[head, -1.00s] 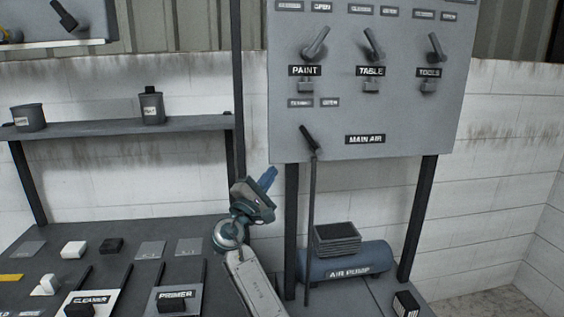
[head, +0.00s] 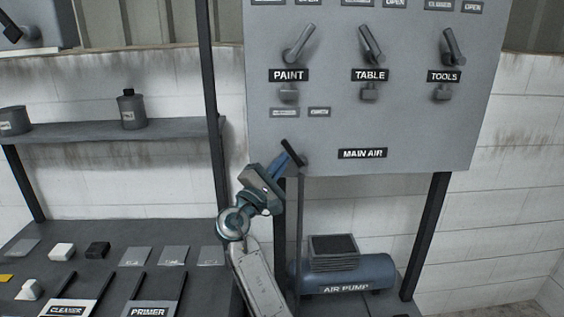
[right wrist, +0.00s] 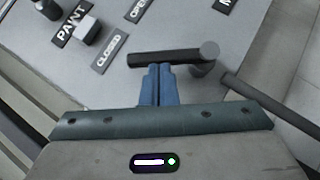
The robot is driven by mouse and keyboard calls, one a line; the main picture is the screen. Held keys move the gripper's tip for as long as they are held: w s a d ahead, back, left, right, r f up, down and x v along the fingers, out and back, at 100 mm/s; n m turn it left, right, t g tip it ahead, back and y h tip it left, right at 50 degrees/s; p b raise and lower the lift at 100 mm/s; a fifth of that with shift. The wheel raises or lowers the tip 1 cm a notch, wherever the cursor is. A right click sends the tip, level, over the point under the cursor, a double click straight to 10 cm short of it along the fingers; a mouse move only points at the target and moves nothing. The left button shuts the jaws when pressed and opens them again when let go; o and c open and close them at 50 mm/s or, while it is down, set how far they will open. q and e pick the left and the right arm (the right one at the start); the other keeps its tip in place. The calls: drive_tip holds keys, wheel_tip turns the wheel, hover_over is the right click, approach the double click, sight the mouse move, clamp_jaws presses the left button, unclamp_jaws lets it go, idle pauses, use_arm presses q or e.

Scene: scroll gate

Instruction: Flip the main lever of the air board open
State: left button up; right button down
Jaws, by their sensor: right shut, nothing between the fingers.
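The grey air board (head: 420,125) hangs on dark posts, with the MAIN AIR label (head: 362,153) near its bottom edge. The main lever (head: 292,153) is at the board's lower left, its black handle slanting up and left from its pivot, toward the CLOSED side. In the right wrist view the lever (right wrist: 165,58) lies across the picture, with its round pivot at its right end. My right gripper (head: 283,164) is shut and empty, its blue fingertips (right wrist: 157,70) right at the handle's lower side. I cannot tell whether they touch. My left gripper is out of view.
PAINT (head: 299,45), TABLE (head: 371,45) and TOOLS (head: 453,48) levers sit higher on the board. A thin pipe (head: 300,215) runs down from the main lever. The blue air pump (head: 345,277) stands below. A dark table (head: 50,250) and a shelf (head: 80,131) are left.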

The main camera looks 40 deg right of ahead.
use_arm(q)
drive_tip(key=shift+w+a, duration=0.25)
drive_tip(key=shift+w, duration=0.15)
use_arm(e)
drive_tip(key=shift+w+a+r, duration=0.1)
drive_tip(key=shift+w, duration=0.05)
